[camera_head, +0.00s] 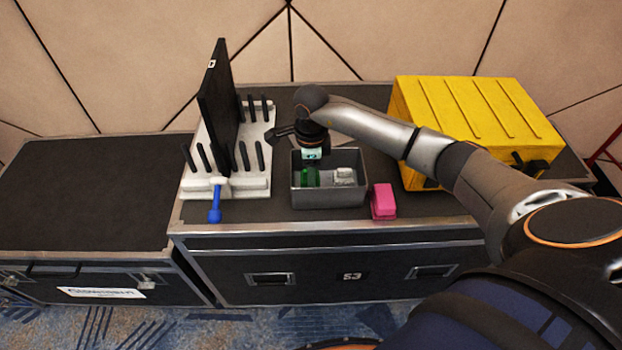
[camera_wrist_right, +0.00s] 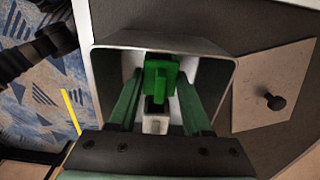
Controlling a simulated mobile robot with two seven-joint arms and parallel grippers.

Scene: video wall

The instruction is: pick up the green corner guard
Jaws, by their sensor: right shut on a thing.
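The green corner guard (camera_head: 308,177) is inside the grey bin (camera_head: 328,199) on the black case, toward the bin's left side. In the right wrist view the guard (camera_wrist_right: 161,76) sits between the two fingers of my right gripper (camera_wrist_right: 160,90), which is shut on it. In the head view my right gripper (camera_head: 312,163) reaches down into the bin from above, and its fingertips are hard to make out. I cannot tell whether the guard touches the bin floor. My left gripper is not in view.
A white piece (camera_head: 345,176) lies in the bin beside the guard. A pink block (camera_head: 383,201) stands right of the bin, with a yellow case (camera_head: 467,110) behind. A white rack (camera_head: 245,186) holds a black panel (camera_head: 216,100); a blue-handled tool (camera_head: 215,205) is in front.

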